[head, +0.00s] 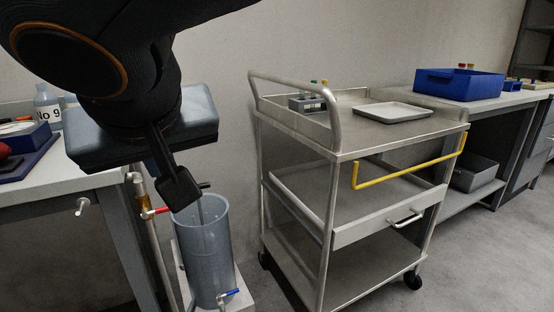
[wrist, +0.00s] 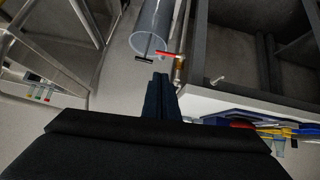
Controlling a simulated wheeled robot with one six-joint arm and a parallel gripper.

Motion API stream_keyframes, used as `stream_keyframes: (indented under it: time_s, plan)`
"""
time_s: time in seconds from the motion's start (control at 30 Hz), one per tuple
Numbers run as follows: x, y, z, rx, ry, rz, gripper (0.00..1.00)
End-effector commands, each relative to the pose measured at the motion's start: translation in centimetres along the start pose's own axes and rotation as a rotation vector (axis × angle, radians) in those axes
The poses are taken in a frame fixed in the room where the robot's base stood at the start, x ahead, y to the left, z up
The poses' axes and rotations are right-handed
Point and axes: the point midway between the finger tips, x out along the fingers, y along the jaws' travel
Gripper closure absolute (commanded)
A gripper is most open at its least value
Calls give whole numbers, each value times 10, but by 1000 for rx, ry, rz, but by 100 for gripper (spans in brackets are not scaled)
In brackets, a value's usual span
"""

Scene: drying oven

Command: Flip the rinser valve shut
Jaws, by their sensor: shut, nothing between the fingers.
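The rinser is a translucent grey-blue cylinder (head: 203,255) beside a vertical pipe (head: 153,245) with a brass valve body. A red valve lever (head: 155,211) sticks out sideways from the pipe toward the cylinder; it also shows in the wrist view (wrist: 167,54). A blue lever (head: 229,293) sits low at the cylinder's front. My gripper (head: 181,190) is shut and empty, pointing down near the cylinder's rim. In the wrist view, its fingertips (wrist: 160,78) appear just short of the red lever, with a visible gap. Part of the cylinder's rim is hidden behind the gripper in the head view.
A black handle (wrist: 144,59) is at the cylinder's mouth, close to the red lever. A bench (head: 85,170) with a bottle and blue tray stands left. A metal trolley (head: 390,139) with a yellow rail stands right. Open floor lies between cylinder and trolley.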

Motion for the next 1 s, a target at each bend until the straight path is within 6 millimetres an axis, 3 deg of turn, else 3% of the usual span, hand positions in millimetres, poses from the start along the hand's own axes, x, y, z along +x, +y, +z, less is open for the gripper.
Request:
stream_keyframes:
  time_s: [0.03,0.3,0.77,0.87,1.0]
  plan:
    - [-10,0,-3,-1,1,-1,100]
    - [-26,0,-3,-6,0,-6,100]
    - [-27,0,-2,-6,0,-6,100]
    - [-22,8,2,-5,-18,8,100]
    - [-2,45,30,-2,-121,60,100]
